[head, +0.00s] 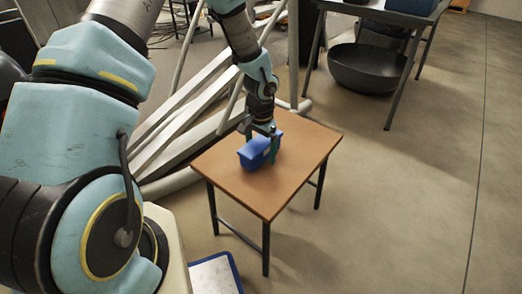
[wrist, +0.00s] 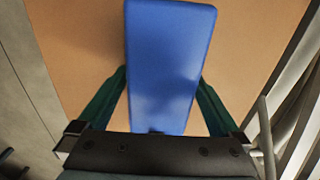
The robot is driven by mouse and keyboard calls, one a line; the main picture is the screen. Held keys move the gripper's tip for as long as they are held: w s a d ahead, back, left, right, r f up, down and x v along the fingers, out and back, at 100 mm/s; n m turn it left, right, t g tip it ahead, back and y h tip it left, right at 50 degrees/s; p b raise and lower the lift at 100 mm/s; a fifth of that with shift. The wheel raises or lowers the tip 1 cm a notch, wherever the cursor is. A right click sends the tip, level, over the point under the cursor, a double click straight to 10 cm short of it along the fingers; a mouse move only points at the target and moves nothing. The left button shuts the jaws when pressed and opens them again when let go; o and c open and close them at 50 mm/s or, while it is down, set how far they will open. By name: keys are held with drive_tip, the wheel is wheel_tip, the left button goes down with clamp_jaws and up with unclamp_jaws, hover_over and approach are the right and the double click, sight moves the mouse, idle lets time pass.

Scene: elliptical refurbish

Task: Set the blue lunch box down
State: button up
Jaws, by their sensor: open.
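The blue lunch box (head: 254,151) rests on the brown table (head: 221,162), left of the tabletop's middle in the head view. In the wrist view the lunch box (wrist: 168,60) fills the centre, with the tan tabletop (wrist: 80,40) around it. My gripper (head: 264,150) is right above and around the box. In the wrist view the green fingers of my gripper (wrist: 160,95) stand open on either side of the box. The fingertips are partly hidden behind the box, and I cannot tell whether either finger touches it.
White-grey beams (head: 205,100) lie behind and left of the table. A large dark bowl (head: 365,68) sits on the floor under another table at the back. A blue-edged tray or box (head: 215,275) is at the bottom. The floor to the right is clear.

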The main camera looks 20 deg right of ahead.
clamp_jaws()
idle(0.8)
drive_tip(key=shift+r, duration=0.1)
